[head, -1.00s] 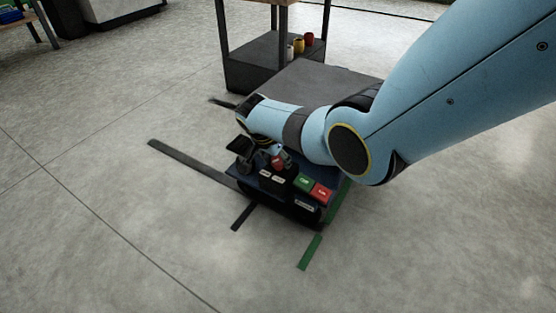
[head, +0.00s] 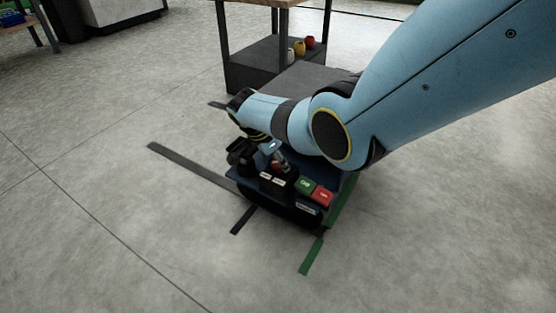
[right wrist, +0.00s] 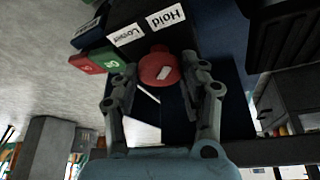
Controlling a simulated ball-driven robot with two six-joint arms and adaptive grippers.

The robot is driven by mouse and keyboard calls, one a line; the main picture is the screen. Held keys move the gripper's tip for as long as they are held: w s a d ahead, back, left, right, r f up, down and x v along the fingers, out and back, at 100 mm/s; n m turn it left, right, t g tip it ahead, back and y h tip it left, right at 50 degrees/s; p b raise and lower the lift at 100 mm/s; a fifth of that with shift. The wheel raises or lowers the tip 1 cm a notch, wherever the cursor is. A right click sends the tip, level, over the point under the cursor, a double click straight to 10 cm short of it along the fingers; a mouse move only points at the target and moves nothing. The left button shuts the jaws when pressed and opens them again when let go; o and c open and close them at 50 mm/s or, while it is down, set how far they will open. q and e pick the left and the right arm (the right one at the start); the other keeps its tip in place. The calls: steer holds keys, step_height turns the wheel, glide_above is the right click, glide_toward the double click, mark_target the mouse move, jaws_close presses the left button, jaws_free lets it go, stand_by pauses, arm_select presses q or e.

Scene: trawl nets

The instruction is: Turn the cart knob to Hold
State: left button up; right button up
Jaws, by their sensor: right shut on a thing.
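The red cart knob (right wrist: 160,67) sits between the fingertips of my right gripper (right wrist: 161,72) in the right wrist view, and the gripper is shut on it. The knob's short white mark (right wrist: 165,73) is slanted; I cannot tell which end points. A white Hold label (right wrist: 166,18) lies beyond the knob, with a second white label (right wrist: 125,36) to its left. In the head view the knob (head: 279,167) shows small on the dark blue cart (head: 339,187), with my right gripper (head: 271,152) at it. My left gripper is not in view.
A green button (head: 304,184) and a red button (head: 323,196) are on the cart beside the labels. A dark shelf stand (head: 252,72) with several small cups stands behind. Dark tape (head: 190,165) and green tape (head: 311,256) mark the floor; open floor lies left and in front.

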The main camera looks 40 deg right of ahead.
steer(key=o, duration=1.2)
steer(key=shift+c, duration=0.2)
steer(key=v, duration=1.2)
